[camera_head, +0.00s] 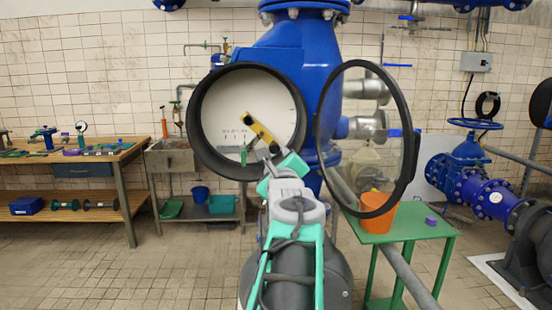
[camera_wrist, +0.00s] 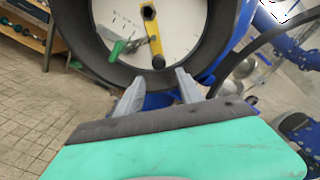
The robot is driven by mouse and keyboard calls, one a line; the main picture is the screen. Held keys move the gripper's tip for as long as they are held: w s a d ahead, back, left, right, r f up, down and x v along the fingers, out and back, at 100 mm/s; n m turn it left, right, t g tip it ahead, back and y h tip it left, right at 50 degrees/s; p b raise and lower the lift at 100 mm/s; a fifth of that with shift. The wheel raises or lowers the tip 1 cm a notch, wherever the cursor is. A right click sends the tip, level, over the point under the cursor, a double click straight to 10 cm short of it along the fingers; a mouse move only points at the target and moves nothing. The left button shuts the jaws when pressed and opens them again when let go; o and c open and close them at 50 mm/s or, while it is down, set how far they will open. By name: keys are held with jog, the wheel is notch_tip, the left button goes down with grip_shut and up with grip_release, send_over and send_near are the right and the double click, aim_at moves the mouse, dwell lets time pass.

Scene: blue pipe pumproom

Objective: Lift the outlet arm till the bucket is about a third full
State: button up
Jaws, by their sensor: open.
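A big round dial with a black rim (camera_head: 196,130) and white face stands before the blue pipework. A yellow bar (camera_head: 260,131) with dark ends lies slanted across its face; it also shows in the wrist view (camera_wrist: 153,35). My gripper (camera_head: 268,153) is at the dial's lower edge, just below the bar, with a gap between its fingers and nothing held (camera_wrist: 158,92). An orange bucket (camera_head: 381,226) stands on a green table (camera_head: 425,224), partly behind the open glass cover's ring. I cannot see its contents, nor tell which part is the outlet arm.
The ring-shaped glass cover (camera_head: 408,120) hangs open right of the dial. A sink (camera_head: 170,160) and a wooden workbench (camera_head: 100,155) stand at the left. Blue valves and pipe (camera_head: 490,196) fill the right. Tiled floor is clear at the front left.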

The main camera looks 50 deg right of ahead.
aim_at(275, 150)
jog(key=p+x, duration=0.4)
jog(key=x, duration=0.8)
jog(key=shift+w+f, duration=0.1)
grip_shut()
dwell(0.4)
